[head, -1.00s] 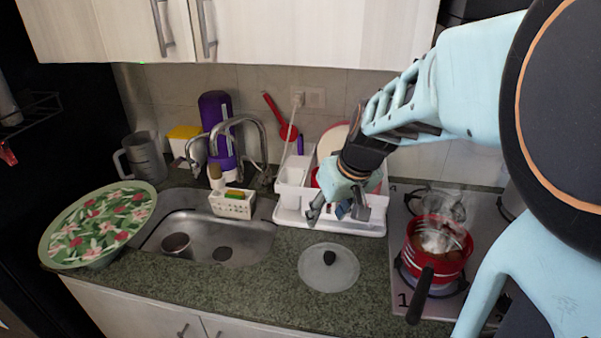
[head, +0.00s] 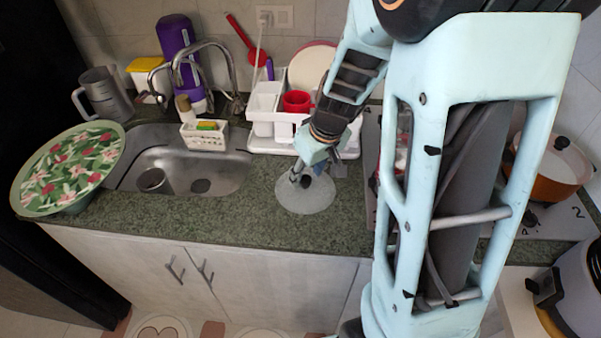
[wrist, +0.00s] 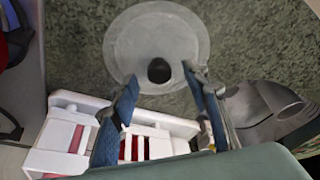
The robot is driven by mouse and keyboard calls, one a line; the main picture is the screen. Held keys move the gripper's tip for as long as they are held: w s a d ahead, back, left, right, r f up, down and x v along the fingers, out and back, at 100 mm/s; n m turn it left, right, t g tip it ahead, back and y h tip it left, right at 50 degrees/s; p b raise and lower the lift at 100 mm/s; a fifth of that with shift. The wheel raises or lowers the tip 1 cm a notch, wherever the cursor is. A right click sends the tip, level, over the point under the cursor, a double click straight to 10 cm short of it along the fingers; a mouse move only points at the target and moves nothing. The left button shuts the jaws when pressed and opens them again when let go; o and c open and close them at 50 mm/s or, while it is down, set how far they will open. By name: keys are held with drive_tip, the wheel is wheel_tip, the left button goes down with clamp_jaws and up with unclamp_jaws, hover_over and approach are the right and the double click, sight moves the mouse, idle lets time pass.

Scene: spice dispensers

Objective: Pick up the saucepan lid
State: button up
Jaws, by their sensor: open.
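The saucepan lid (head: 306,196) is a round translucent disc lying flat on the green counter, between the sink and the stove. It also shows in the wrist view (wrist: 190,45), with its dark knob (wrist: 158,70) in the middle. My gripper (head: 318,172) is over the back part of the lid in the head view and partly hides it. In the wrist view my gripper (wrist: 160,85) is open, its two fingers spread to either side of the knob in the picture, with nothing between them. I cannot tell the exact height of the fingertips above the lid.
A white dish rack (head: 262,146) with a red cup (head: 297,101) stands just behind the lid. The sink (head: 180,165) is to the left, a floral tray (head: 70,165) beyond it. An orange pot (head: 548,175) sits on the stove at right. Counter in front is clear.

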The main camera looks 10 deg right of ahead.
drive_tip(key=shift+w+f, duration=0.2)
drive_tip(key=shift+f, duration=0.35)
drive_tip(key=shift+c, duration=0.7)
clamp_jaws()
